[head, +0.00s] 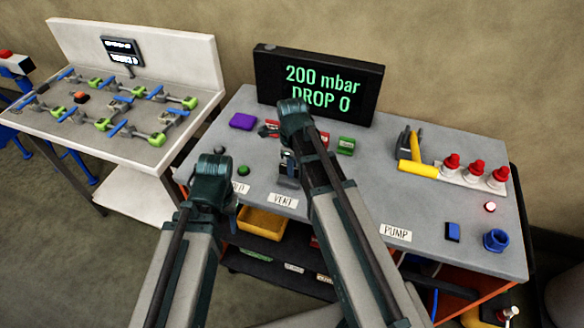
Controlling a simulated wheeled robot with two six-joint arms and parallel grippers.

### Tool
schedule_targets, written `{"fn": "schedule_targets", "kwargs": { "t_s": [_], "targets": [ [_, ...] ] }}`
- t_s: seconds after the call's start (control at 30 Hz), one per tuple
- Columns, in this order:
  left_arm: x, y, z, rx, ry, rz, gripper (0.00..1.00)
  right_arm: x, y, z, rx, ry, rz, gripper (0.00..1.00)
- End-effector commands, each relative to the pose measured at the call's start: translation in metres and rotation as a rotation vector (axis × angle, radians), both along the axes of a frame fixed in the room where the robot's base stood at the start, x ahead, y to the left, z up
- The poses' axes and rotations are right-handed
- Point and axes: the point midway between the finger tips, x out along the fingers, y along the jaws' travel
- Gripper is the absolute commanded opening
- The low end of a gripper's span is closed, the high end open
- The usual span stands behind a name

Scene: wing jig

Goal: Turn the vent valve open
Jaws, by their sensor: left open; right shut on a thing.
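The vent valve (287,182) stands on the grey bench behind the "VENT" label (284,201). Only its grey metal lower part shows; my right wrist and forearm cover much of it. My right gripper (287,158) is over the valve and shut on it; the fingertips and the handle's angle are mostly hidden. My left gripper (210,180) is at the bench's front left edge, left of the valve and apart from it. It is open and seems empty, with its fingers largely hidden by the wrist.
A black display (318,82) reads "200 mbar DROP 0". A purple block (243,121), a green button (243,171) and a green block (346,145) are near the valve. A yellow-handled tool (416,166), red-topped fittings (475,172) and a blue cup (496,240) are at right.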

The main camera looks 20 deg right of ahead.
Motion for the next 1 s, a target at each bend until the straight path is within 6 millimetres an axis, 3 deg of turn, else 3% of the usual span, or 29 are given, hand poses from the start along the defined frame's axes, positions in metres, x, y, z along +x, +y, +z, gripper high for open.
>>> {"fn": "schedule_targets", "kwargs": {
  "t_s": [0.37, 1.0],
  "targets": [
    [0.0000, 0.0000, -0.0001, 0.000, 0.000, 0.000, 0.50, 0.0000, 0.0000, -0.0001, 0.000, 0.000, 0.103, 0.00],
    [0.0000, 0.0000, -0.0001, 0.000, 0.000, 0.000, 0.50, 0.0001, 0.0001, -0.0001, 0.000, 0.000, 0.686, 0.00]
  ]
}}
